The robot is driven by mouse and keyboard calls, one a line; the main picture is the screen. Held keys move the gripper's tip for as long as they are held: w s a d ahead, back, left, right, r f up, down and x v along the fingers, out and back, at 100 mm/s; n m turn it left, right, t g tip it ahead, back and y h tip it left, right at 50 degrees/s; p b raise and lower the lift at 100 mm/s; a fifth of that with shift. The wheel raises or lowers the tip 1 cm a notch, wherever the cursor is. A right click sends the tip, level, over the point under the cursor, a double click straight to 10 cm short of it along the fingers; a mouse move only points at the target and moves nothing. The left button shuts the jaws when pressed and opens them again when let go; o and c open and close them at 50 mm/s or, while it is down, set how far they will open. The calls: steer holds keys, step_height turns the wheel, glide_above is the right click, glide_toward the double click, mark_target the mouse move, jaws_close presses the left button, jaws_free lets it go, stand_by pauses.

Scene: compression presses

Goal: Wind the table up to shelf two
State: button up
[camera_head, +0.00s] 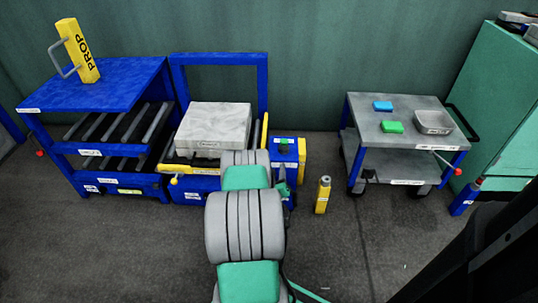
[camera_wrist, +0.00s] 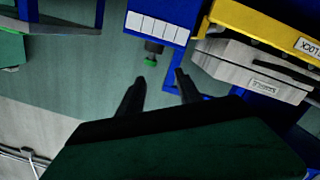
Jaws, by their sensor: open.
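The table (camera_head: 190,180) stands beside the blue rack (camera_head: 100,90), under a blue frame, with a yellow bar along its front. A pale grey case (camera_head: 213,125) rests on it. The rack has a solid top and roller levels below. A blue-and-yellow box (camera_head: 290,155) stands at the table's right. In the wrist view, a blue panel with a white label strip (camera_wrist: 157,27) has a dark stem with a green end (camera_wrist: 150,61) below it. My gripper (camera_wrist: 157,82) is open and empty, fingers apart, close to that green end. My arm hides part of the table front and box.
A yellow prop (camera_head: 78,52) stands on the rack's top. A yellow post-like object (camera_head: 323,195) stands on the floor right of my arm. A grey cart (camera_head: 400,140) at right holds blue and green blocks and a metal tray.

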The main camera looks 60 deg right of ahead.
steer(key=shift+m+g+y, duration=0.3)
steer(key=shift+m+y, duration=0.1)
steer(key=w+r, duration=0.1)
steer(key=r, duration=0.1)
steer(key=w+r+p, duration=0.1)
steer(key=w+r, duration=0.1)
steer(key=shift+w+d+r+p, duration=0.2)
steer(key=shift+r+p, duration=0.1)
steer(key=shift+c, duration=0.4)
